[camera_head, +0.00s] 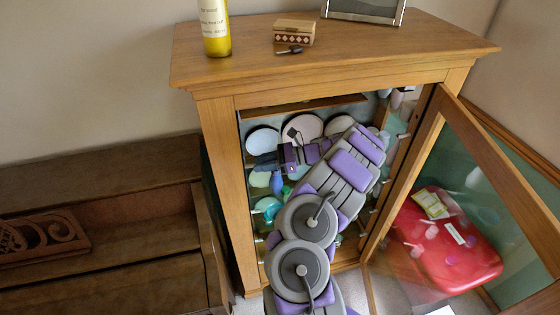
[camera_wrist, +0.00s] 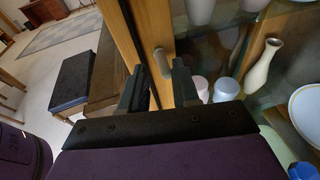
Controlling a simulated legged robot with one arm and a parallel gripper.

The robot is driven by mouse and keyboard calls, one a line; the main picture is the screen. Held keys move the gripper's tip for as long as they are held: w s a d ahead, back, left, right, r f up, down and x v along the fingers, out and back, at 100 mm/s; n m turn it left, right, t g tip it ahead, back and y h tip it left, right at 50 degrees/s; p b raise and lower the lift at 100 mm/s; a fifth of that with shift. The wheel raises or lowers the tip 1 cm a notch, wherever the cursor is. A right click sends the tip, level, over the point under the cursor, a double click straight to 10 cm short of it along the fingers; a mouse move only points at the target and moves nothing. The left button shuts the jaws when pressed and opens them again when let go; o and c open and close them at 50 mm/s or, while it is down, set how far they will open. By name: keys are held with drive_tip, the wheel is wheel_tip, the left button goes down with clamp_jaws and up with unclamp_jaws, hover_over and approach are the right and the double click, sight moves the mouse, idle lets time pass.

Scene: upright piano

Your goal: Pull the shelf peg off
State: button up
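A grey, rounded shelf peg (camera_wrist: 163,62) sticks out from the wooden cabinet post in the wrist view. My gripper (camera_wrist: 158,78) is open, with one dark finger to the left of the peg and the other to its right. The peg appears between or just beyond the fingertips; I cannot tell whether they touch it. In the head view my gripper (camera_head: 289,134) is inside the cabinet (camera_head: 222,165), and this peg cannot be made out there.
Several plates (camera_head: 302,128) and vases stand inside the cabinet; a cream vase (camera_wrist: 262,66) and a white jar (camera_wrist: 226,89) are right of my gripper. The glass door (camera_head: 440,105) is open at right, with a red tray (camera_head: 445,270) behind it. A bottle (camera_head: 215,30) and box (camera_head: 294,32) stand on top.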

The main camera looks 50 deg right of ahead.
sight(251, 165)
drive_tip(key=shift+x, duration=1.25)
drive_tip(key=shift+w+f, duration=0.15)
drive_tip(key=shift+w, duration=0.1)
drive_tip(key=shift+d+f, duration=0.1)
drive_tip(key=shift+d, duration=0.05)
drive_tip(key=shift+a, duration=0.4)
drive_tip(key=c, duration=0.4)
clamp_jaws()
drive_tip(key=shift+o, duration=0.2)
unclamp_jaws()
drive_tip(key=shift+d, duration=0.15)
drive_tip(key=shift+c, duration=0.8)
clamp_jaws()
drive_tip(key=shift+r, duration=0.2)
